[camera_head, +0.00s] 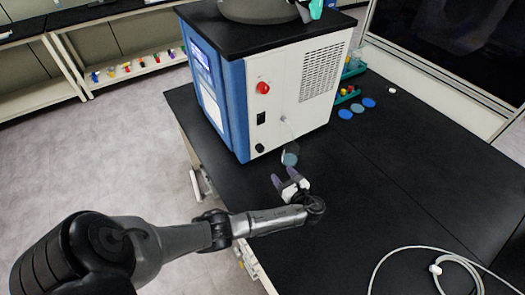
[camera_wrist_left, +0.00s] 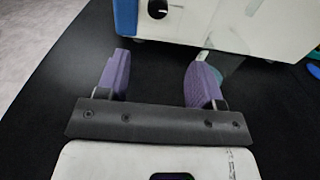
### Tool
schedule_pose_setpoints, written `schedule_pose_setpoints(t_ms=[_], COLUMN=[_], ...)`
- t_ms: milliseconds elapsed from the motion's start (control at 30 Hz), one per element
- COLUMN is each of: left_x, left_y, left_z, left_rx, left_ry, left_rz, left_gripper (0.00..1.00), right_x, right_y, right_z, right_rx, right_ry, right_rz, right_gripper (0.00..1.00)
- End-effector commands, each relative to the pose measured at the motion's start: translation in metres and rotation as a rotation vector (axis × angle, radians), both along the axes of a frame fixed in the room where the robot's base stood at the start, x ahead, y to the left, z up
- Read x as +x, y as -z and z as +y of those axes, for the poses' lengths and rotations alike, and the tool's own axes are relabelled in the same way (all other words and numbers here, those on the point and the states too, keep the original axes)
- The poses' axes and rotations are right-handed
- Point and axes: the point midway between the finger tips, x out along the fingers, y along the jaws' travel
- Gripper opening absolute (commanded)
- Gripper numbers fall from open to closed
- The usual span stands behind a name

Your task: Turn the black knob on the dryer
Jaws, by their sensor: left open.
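The dryer (camera_head: 285,85) is a white and blue box with a black top, standing on the black table. Its black knob (camera_head: 259,148) is low on the white side facing me, below a black switch (camera_head: 261,118) and a red button (camera_head: 262,87). My right gripper is out of view.
A thin tube and a bluish round part (camera_head: 289,159) hang by the dryer's lower side, close to my left fingers. Blue discs (camera_head: 345,114) and a green rack (camera_head: 347,95) are behind right. A white hose (camera_head: 436,268) lies front right. The table's middle right is clear.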

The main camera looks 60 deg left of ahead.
Motion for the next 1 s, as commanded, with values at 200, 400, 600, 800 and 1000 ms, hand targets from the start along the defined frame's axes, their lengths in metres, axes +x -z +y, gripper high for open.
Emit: schedule_pose_setpoints(t_ms=[200, 400, 600, 800, 1000], left_x=[-0.002, -0.003, -0.004, -0.005, -0.005], left_y=[-0.002, -0.001, -0.001, -0.001, -0.001], left_z=[0.004, 0.026, 0.064, 0.098, 0.123], left_rx=[0.020, 0.021, 0.021, 0.019, 0.018], left_ry=[-0.009, -0.012, -0.011, -0.010, -0.010], left_rz=[0.156, 0.180, 0.178, 0.178, 0.177], left_gripper=[0.61, 0.61, 0.61, 0.61, 0.61], right_x=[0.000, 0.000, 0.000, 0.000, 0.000], right_y=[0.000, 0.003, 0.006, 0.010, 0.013], right_z=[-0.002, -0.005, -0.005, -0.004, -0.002], right_rx=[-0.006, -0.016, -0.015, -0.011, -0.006], right_ry=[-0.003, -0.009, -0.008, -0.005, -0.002], right_rz=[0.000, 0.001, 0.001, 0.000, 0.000], right_gripper=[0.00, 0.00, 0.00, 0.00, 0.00])
